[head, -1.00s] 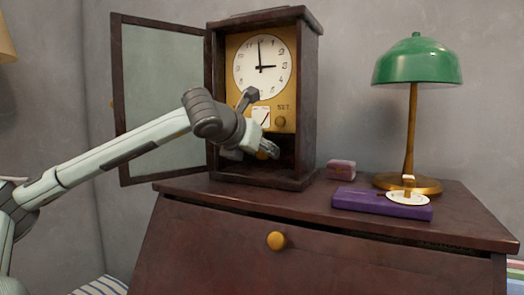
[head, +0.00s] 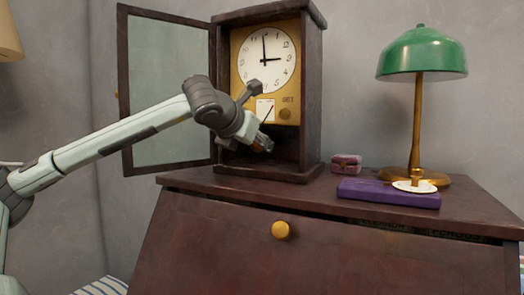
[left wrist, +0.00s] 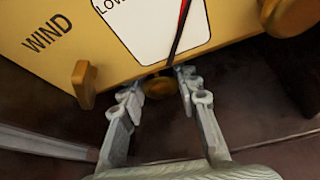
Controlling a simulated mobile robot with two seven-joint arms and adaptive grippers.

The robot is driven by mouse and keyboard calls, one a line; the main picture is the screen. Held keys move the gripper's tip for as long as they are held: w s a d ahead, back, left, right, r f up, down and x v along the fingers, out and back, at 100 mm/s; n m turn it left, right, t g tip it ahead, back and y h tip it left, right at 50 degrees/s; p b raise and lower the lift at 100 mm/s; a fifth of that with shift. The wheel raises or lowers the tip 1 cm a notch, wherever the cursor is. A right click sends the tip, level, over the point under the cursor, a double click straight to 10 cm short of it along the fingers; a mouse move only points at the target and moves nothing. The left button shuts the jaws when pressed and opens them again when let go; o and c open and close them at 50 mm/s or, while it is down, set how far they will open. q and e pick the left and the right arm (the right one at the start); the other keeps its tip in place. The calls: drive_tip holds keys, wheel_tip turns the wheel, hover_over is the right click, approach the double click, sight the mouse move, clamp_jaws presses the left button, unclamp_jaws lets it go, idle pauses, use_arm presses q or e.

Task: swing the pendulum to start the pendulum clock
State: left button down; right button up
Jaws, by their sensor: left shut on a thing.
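The pendulum clock (head: 312,100) is a dark wooden case with a white dial (head: 263,60) and a yellow front. Its glass door (head: 168,92) stands open to the left. My left gripper (head: 263,143) reaches into the lower opening of the case, below the dial plate. In the left wrist view its fingers (left wrist: 160,95) are on either side of the round brass pendulum bob (left wrist: 158,87), shut on the pendulum. The pendulum's rod is mostly hidden behind the yellow plate. My right gripper is not in view.
The clock stands on a dark wooden desk (head: 380,228). To its right are a small pink box (head: 346,163), a purple book (head: 375,194) and a green-shaded brass lamp (head: 421,52). Two brass knobs (left wrist: 83,85) flank the dark interior in the left wrist view.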

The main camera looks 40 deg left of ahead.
use_arm(q)
drive_tip(key=c, duration=1.1)
unclamp_jaws()
